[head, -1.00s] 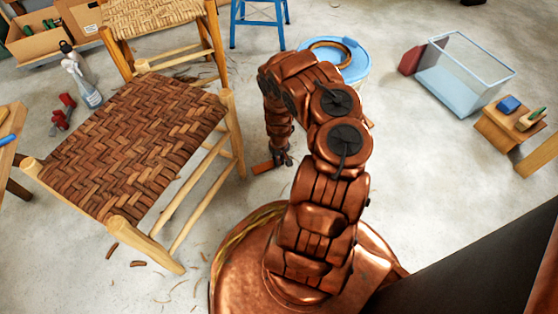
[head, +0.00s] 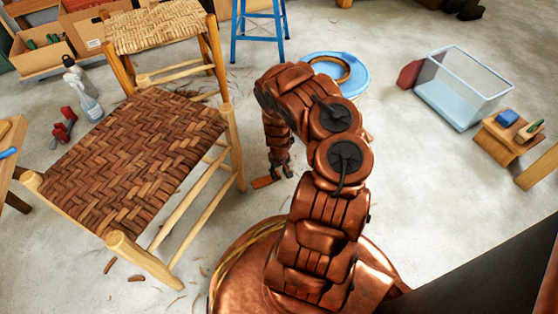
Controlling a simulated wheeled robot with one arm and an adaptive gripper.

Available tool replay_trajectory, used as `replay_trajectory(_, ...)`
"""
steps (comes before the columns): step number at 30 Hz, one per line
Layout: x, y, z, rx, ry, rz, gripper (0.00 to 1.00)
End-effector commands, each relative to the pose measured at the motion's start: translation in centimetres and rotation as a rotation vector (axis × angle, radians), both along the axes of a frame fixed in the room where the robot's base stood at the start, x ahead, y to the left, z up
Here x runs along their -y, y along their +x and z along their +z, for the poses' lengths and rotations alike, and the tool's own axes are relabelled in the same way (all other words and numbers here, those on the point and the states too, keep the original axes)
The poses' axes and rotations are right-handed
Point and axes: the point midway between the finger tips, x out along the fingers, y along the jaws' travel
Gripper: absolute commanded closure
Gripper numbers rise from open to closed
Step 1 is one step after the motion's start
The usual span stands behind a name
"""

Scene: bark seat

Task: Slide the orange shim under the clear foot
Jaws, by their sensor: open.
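The orange shim (head: 262,182) lies on the concrete floor, a small orange-brown piece. It is just right of a foot (head: 241,187) of the chair with the dark woven bark seat (head: 135,150), with a small strip of floor between them. I cannot tell from this view whether that foot is raised off the floor. My gripper (head: 281,173) is low by the right end of the shim, fingers downward and open. It is small and dark here, and I cannot tell whether it touches the shim.
A second woven chair (head: 160,30) and a blue stool (head: 258,30) stand behind. A blue tub (head: 355,75) is behind my arm. A clear bin (head: 462,85) and a small wooden bench (head: 505,140) are at right. Bark scraps lie on the floor at front left.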

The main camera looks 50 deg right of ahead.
Motion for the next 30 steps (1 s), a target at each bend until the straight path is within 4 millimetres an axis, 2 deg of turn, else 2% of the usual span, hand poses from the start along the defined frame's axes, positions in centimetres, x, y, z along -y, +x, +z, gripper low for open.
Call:
replay_trajectory(24,0.1,0.1,9.0,0.002,-0.002,0.000,0.57)
replay_trajectory(30,0.1,0.1,10.2,0.003,-0.001,-0.001,0.57)
